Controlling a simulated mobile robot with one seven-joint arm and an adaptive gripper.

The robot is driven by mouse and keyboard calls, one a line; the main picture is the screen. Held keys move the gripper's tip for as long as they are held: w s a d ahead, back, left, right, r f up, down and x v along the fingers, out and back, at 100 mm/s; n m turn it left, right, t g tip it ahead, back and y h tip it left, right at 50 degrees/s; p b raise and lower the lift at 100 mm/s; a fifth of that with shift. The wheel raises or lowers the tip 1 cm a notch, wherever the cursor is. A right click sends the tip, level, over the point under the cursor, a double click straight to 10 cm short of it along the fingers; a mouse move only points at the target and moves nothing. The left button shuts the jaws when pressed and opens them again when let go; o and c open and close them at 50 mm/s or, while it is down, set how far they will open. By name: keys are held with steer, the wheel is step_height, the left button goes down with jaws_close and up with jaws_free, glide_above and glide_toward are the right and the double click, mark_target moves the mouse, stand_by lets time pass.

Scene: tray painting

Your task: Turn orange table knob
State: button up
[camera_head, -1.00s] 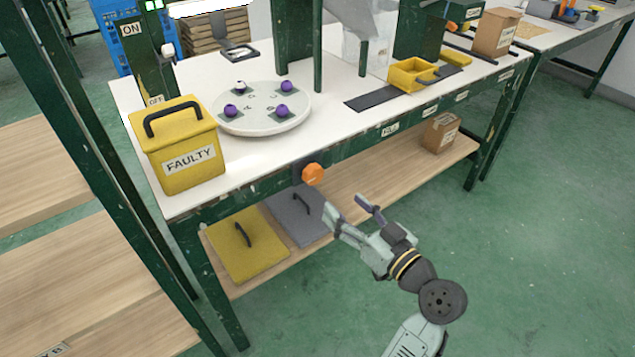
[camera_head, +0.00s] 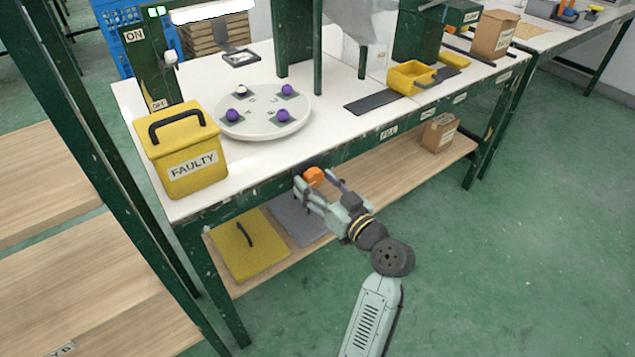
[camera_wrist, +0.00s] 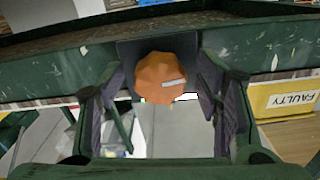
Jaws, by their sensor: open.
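The orange knob (camera_head: 314,177) sits on the front edge of the green-framed table (camera_head: 270,186). In the wrist view the orange knob (camera_wrist: 162,78) is a faceted disc with a pale mark on its right side, in front of a dark plate. My gripper (camera_head: 316,183) is open at the knob, with one finger on either side of it. In the wrist view my gripper (camera_wrist: 162,95) shows its fingers left and right of the knob, with gaps between. I cannot tell whether either finger touches it.
A yellow FAULTY bin (camera_head: 181,150) stands on the table's left front corner. A round white turntable (camera_head: 262,128) holds several balls, most of them purple. Below, a yellow lid (camera_head: 247,250) and a grey lid (camera_head: 296,220) lie on the wooden shelf (camera_head: 385,174). The floor at right is clear.

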steer(key=shift+c, duration=0.4)
steer(key=c, duration=1.1)
steer(key=shift+m, duration=0.8)
steer(key=o, duration=1.2)
steer(key=v, duration=1.2)
